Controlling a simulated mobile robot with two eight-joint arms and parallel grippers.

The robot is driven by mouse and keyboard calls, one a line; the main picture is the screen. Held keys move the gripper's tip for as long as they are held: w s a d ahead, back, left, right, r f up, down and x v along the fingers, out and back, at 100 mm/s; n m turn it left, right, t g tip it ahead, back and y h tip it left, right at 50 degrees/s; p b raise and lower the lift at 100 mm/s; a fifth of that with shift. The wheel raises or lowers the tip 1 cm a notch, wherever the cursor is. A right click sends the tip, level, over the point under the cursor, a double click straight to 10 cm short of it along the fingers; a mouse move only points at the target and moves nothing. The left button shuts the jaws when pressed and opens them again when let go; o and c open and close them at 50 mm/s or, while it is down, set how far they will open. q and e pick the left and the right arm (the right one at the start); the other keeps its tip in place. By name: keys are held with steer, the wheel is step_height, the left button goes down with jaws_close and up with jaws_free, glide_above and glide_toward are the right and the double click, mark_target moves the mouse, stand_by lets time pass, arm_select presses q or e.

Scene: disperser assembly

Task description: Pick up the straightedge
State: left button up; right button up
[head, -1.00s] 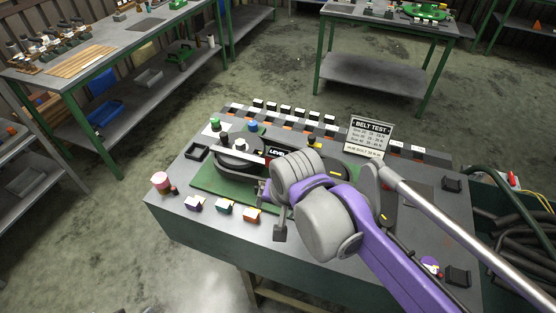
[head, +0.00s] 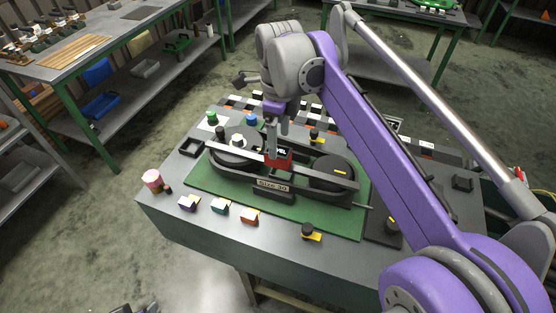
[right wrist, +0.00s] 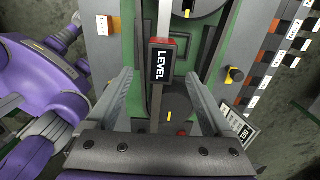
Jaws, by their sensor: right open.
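The straightedge (head: 325,174) is a long, thin grey bar lying across the two dark pulleys of the belt rig. A red block marked LEVEL (head: 284,162) sits on its middle; the block also shows in the right wrist view (right wrist: 161,64). My right gripper (head: 277,148) points down over the bar beside the LEVEL block. In the right wrist view its two grey fingers (right wrist: 158,98) are wide apart, with the straightedge (right wrist: 157,105) running between them. A dark and purple piece, probably my left gripper (head: 146,307), barely shows at the bottom edge; its jaws are unclear.
The rig stands on a green mat (head: 340,222) with a Size 30 label (head: 273,186). Several small coloured blocks and a pink cylinder (head: 153,180) line the near table edge. The BELT TEST sign (right wrist: 238,126) is partly hidden by my arm in the head view.

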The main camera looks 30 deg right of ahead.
mark_target(278, 159)
steer(key=f, duration=0.6)
steer(key=shift+w+f, duration=0.2)
steer(key=shift+f, duration=0.15)
steer(key=shift+a, duration=0.1)
steer(key=shift+c, duration=0.3)
jaws_close()
steer(key=shift+r, duration=0.1)
stand_by(0.6)
